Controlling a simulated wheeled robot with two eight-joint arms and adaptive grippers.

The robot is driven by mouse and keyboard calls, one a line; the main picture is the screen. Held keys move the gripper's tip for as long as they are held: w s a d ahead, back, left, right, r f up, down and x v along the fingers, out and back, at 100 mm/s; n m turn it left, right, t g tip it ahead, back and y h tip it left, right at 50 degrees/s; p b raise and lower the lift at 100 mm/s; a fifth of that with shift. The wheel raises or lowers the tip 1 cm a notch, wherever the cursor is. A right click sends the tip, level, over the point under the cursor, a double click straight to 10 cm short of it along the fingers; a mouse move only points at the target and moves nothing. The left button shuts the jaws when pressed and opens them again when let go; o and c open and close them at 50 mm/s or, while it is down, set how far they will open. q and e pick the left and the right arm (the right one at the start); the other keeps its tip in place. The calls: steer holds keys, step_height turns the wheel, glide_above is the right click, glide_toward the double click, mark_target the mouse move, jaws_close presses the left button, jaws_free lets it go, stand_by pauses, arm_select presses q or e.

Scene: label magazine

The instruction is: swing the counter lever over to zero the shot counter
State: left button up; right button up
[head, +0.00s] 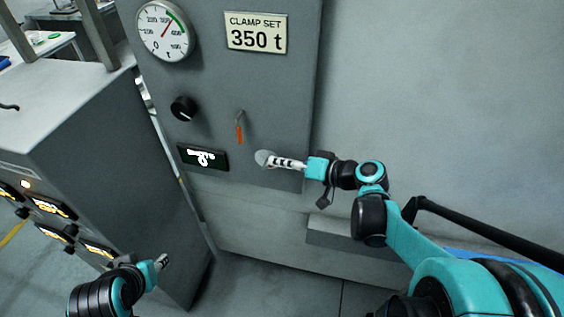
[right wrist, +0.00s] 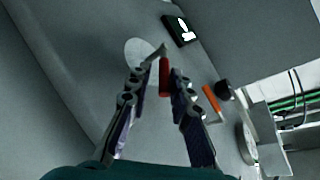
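In the right wrist view a lever with a red handle (right wrist: 164,78) and grey arm sits at a pale round plate (right wrist: 138,52) on the panel. My right gripper (right wrist: 161,84) is open, with one finger on each side of the red handle; I cannot tell if either touches it. In the head view my right gripper (head: 273,160) hides that handle, and the plate's edge (head: 261,157) shows at its tips. The dark counter display (head: 203,157) is left of it, its digits unreadable. My left gripper (head: 162,262) is low at the left, away from the panel; its opening is unclear.
A second, orange-handled lever (head: 239,132) hangs just above my right gripper. A black knob (head: 183,108), a gauge (head: 165,30) and a clamp set sign (head: 256,33) are on the same panel. A grey cabinet (head: 130,170) stands at the left. The wall at right is bare.

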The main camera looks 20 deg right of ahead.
steer(key=shift+d, duration=0.1)
steer(key=v, duration=1.2)
steer(key=s+a+f+n+g+h, duration=0.2)
steer(key=s+a+f+g+h, duration=0.2)
steer(key=a+f+h, duration=0.4)
steer(key=shift+s+f, duration=0.55)
steer(key=shift+f, duration=0.35)
